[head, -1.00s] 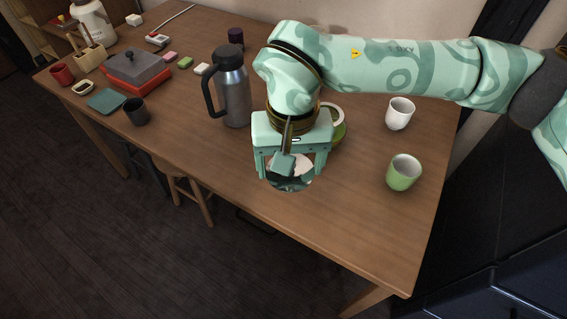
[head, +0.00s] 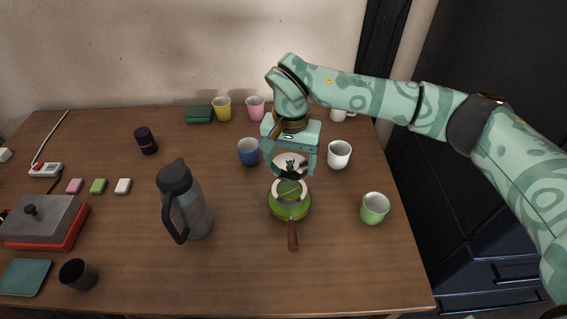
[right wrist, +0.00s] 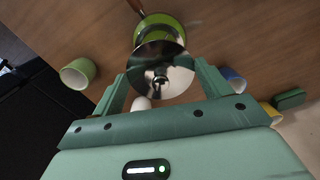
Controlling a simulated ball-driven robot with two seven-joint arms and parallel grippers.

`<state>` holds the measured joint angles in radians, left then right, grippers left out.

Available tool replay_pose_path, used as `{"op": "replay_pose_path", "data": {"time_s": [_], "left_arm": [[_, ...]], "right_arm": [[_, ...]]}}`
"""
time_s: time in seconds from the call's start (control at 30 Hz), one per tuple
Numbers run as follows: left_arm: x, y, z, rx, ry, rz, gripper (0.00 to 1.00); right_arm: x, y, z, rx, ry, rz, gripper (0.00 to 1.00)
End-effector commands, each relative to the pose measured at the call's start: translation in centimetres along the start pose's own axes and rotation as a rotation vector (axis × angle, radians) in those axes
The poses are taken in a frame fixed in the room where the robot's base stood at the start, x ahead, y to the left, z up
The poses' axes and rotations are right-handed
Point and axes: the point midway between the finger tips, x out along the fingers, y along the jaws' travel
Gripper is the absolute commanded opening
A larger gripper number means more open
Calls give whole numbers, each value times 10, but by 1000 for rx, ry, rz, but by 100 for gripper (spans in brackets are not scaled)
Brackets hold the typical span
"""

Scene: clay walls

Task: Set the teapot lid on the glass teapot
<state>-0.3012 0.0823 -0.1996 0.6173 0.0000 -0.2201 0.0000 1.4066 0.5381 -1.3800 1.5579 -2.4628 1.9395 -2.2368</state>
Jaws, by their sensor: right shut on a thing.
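The teapot (head: 289,207) is a round green-looking vessel with a pale ring at its opening and a brown handle (head: 293,236) pointing toward the front edge. It stands upright on the table and also shows in the right wrist view (right wrist: 152,22), partly hidden by the lid. The lid is a shiny, mirror-like disc (head: 281,170) with a small knob. My right gripper (head: 290,160) is shut on the lid, which hangs between its fingers in the right wrist view (right wrist: 176,62). The lid appears just beyond the teapot's opening, overlapping its far rim in view; its height above the teapot is unclear.
A white cup (head: 340,154), a blue cup (head: 248,151) and a light green cup (head: 375,208) stand around the teapot. A tall grey jug (head: 192,215) stands to the left. Yellow (head: 222,108) and pink cups (head: 255,108) stand near the wall.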

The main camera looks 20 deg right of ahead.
Motion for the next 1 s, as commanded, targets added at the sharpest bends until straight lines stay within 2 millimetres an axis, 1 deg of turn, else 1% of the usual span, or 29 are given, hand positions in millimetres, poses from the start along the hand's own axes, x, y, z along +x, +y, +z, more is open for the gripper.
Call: {"op": "replay_pose_path", "data": {"time_s": [0.03,0.13,0.33,0.47,0.7,0.83,1.0], "left_arm": [[0,5,1,-1,-1,7,36],[0,12,1,-1,-2,15,36],[-7,6,-1,1,5,8,36],[0,2,-3,0,6,3,36],[10,3,0,-2,-2,5,36],[13,3,0,-2,-5,5,36],[15,3,2,-2,-7,6,36]], "right_arm": [[0,0,0,0,0,0,55],[0,0,0,-1,1,0,55],[-4,0,0,-1,3,0,55],[13,0,0,-2,-1,2,55],[40,0,0,-2,-2,2,55],[50,0,1,-1,-1,2,55],[57,0,1,-1,0,1,55]]}}
